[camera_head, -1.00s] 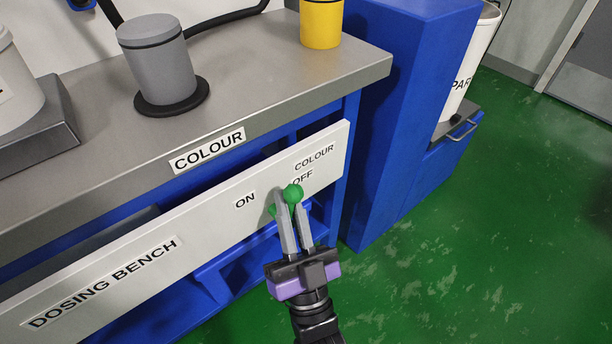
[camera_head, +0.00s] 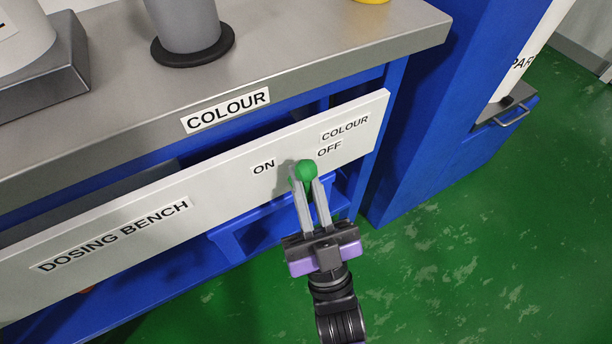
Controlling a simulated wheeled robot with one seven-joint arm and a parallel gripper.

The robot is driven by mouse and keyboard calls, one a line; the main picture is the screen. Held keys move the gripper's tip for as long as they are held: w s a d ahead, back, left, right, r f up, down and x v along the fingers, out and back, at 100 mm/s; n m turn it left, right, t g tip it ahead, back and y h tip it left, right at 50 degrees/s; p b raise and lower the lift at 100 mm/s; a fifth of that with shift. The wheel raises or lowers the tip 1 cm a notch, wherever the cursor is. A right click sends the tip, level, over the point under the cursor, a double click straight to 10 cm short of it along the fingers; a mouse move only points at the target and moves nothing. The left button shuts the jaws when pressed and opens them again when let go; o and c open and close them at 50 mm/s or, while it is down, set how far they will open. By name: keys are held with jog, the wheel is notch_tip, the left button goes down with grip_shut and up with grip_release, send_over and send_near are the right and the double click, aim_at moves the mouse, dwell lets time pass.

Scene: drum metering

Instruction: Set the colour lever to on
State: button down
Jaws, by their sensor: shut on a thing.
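The colour lever has a round green knob (camera_head: 307,170) at the front of the white panel (camera_head: 215,240). The knob shows between the ON label (camera_head: 263,166) and the OFF label (camera_head: 329,149), a little below both. My gripper (camera_head: 306,181) reaches up from below, its two grey fingers shut on the lever at the knob. The fingers hide most of the lever's shaft and its pivot. The small COLOUR label (camera_head: 345,128) sits above OFF on the same panel.
A steel bench top (camera_head: 300,55) overhangs the panel, with a grey canister (camera_head: 184,25) on a black ring. A blue cabinet (camera_head: 425,110) stands close on the right. The green floor (camera_head: 480,250) at lower right is clear.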

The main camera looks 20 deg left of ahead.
jog(key=c, duration=1.5)
grip_release()
jog(key=shift+s+d+r, duration=0.1)
jog(key=shift+d+r, duration=0.3)
jog(key=shift+r, duration=0.05)
jog(key=shift+a+f, duration=0.1)
jog(key=shift+s+f, duration=0.2)
jog(key=shift+f, duration=0.05)
jog(key=p+v, duration=0.1)
jog(key=v, duration=0.6)
jog(key=shift+f, duration=0.1)
